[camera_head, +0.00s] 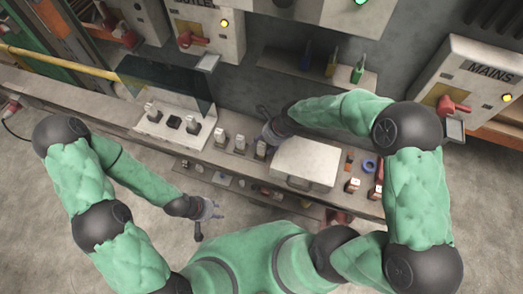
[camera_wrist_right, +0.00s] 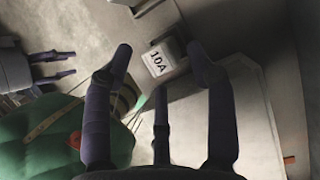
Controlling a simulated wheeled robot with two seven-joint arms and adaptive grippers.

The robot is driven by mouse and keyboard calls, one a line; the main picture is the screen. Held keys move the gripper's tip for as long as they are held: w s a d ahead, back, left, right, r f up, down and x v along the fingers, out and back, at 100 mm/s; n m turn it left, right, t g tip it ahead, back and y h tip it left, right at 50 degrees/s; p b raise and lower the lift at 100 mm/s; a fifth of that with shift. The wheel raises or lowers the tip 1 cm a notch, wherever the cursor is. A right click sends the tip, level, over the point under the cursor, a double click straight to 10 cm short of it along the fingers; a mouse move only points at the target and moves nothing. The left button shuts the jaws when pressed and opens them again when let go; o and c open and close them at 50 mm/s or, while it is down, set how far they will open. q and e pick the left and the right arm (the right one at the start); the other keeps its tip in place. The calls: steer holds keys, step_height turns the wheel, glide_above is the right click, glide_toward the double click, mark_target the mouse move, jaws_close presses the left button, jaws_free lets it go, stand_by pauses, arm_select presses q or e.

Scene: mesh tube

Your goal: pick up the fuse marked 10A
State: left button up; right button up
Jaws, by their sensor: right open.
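The fuse marked 10A (camera_wrist_right: 158,60) is a pale block with a dark top end. In the right wrist view it shows between and beyond the tips of my right gripper (camera_wrist_right: 159,47), which is open and empty. In the head view my right gripper (camera_head: 267,128) is over the bench, just behind a short row of pale fuses; the nearest is a fuse (camera_head: 260,149) whose marking is too small to read there. My left gripper (camera_head: 208,211) hangs in front of the bench with its fingers apart and nothing between them. It also shows in the wrist view (camera_wrist_right: 60,66).
A pale box (camera_head: 305,163) stands right of the fuse row. A blue ring (camera_head: 369,166) and small red parts lie at right. The MAINS cabinet (camera_head: 480,75) is on the wall.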

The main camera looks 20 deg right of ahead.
steer(key=shift+x, duration=1)
steer(key=shift+r, duration=0.1)
jaws_close()
steer(key=shift+r, duration=0.1)
